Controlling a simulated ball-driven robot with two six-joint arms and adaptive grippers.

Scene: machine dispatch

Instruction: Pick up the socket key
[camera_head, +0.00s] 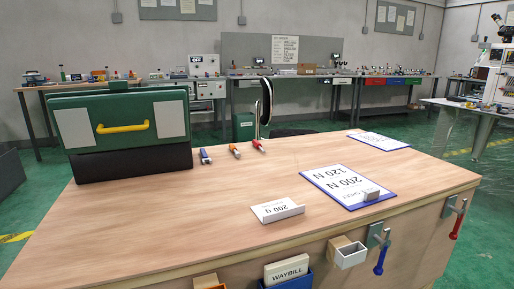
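I cannot tell for sure which tool is the socket key. Several small hand tools stand or lie in a row at the table's far side: one with a blue handle (204,156), one with an orange handle (234,150) and one with a red handle (258,145). On the table's front side, a blue-handled tool (381,258) and a red-handled tool (457,225) hang from grey brackets. Neither of my grippers is in view.
A green case (121,160) with a yellow handle stands at the wooden table's (190,220) back left. A blue clipboard (348,187), another sheet (378,140) and a "200 g" card (277,211) lie right of centre. A waybill box (286,272) hangs in front. The table's left-middle is clear.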

